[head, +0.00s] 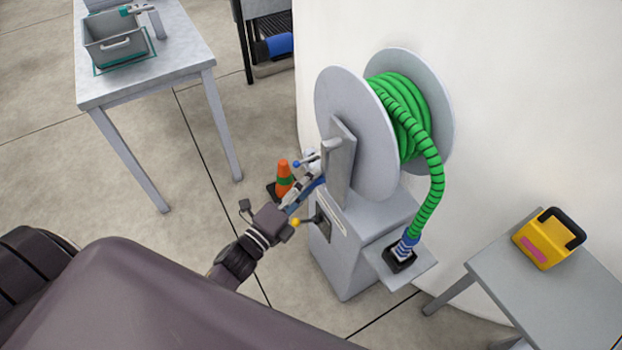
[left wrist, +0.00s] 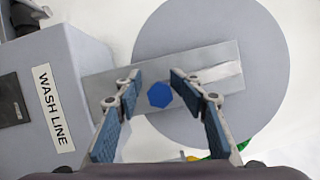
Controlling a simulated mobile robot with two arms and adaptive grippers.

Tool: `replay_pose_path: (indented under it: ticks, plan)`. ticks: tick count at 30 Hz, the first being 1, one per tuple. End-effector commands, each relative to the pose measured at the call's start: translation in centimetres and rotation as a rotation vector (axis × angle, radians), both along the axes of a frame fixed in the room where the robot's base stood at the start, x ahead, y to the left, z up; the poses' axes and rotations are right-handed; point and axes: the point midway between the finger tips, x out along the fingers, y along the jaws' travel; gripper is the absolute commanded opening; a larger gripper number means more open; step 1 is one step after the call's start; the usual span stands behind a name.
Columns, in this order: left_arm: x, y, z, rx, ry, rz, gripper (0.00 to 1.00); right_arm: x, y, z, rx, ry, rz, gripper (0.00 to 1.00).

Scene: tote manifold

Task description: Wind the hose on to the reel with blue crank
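A grey reel (head: 350,122) carries a coiled green hose (head: 400,100) on a grey stand (head: 355,245). The hose's black-ringed end hangs over the right side to a small shelf (head: 420,268). A blue knob (head: 297,164) on a short rod shows at the reel's left side. My left gripper (head: 313,182) is close by it. In the left wrist view the blue knob (left wrist: 159,95) appears between my open fingers (left wrist: 157,78), in front of a grey bar; contact cannot be told. My right gripper is not in view.
A yellow knob (head: 295,222) sticks out of the stand lower down, near my left wrist. An orange cone (head: 284,178) stands behind my gripper. A table with a grey tote (head: 115,48) is at the upper left.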

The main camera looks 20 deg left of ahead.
Motion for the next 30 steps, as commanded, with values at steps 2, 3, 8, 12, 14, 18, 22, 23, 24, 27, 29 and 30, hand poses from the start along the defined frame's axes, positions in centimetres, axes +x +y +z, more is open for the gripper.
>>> replay_pose_path:
  ticks: [2,3,8,12,14,18,22,23,24,27,29,30]
  plan:
    - [-0.2,0.0,-0.1,0.000,0.001,-0.001,0.36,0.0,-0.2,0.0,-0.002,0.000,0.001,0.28]
    - [-0.5,0.1,-0.1,0.001,0.002,-0.001,0.36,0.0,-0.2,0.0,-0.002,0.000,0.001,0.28]
    - [-2.7,0.7,-0.4,0.000,0.004,0.001,0.36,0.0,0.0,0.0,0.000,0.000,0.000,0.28]
    - [-5.6,1.6,-0.6,0.000,0.005,0.001,0.36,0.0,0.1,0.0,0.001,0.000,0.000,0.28]
    - [-6.8,1.9,-0.7,0.001,0.004,0.001,0.36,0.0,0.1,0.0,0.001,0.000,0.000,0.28]
    - [-9.3,2.6,-0.8,0.001,0.002,-0.001,0.36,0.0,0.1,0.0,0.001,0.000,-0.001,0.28]
    - [-10.8,3.0,-0.8,-0.001,-0.001,0.000,0.36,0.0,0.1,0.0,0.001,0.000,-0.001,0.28]
    - [-11.0,3.1,-0.9,-0.001,0.000,0.000,0.36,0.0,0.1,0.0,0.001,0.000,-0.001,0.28]
    - [-11.2,3.2,-0.9,-0.001,0.000,0.000,0.36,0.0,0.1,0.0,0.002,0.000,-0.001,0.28]
    - [-11.5,3.3,-0.8,-0.001,-0.002,0.000,0.36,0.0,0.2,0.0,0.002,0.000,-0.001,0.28]
    - [-11.5,3.3,-0.8,-0.002,-0.003,-0.001,0.36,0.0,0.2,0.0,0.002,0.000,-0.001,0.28]
    - [-11.5,3.3,-0.8,-0.002,-0.003,-0.001,0.36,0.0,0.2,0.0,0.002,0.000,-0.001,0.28]
